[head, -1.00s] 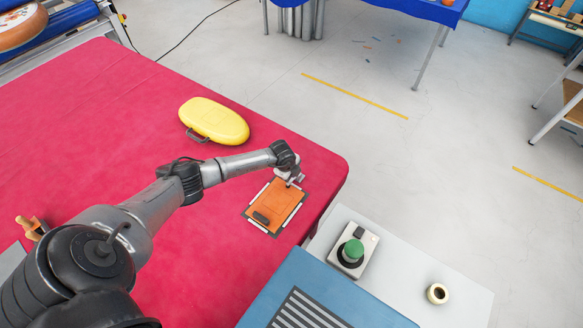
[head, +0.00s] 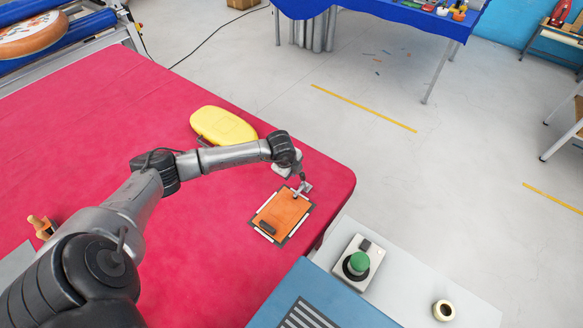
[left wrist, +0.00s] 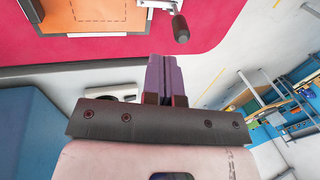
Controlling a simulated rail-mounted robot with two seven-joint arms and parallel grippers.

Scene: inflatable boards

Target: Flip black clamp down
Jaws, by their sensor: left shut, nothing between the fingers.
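The clamp's black handle (left wrist: 181,28) shows at the top of the left wrist view, on a metal bracket (left wrist: 158,3) at the edge of the orange board (left wrist: 95,15). The handle hangs out past the board, over the red tabletop. My left gripper (left wrist: 160,62) has its purple fingers shut together and empty, pointing toward the handle with a visible gap. In the head view the orange board (head: 282,213) lies near the table corner. My left arm reaches its far end, where the metal clamp parts (head: 302,189) are small and partly covered.
The red table (head: 110,130) has a yellow case (head: 222,126) behind my arm. A black block (head: 268,228) lies at the board's near end. A green button box (head: 357,262) and a tape roll (head: 443,310) sit on the grey surface at the right.

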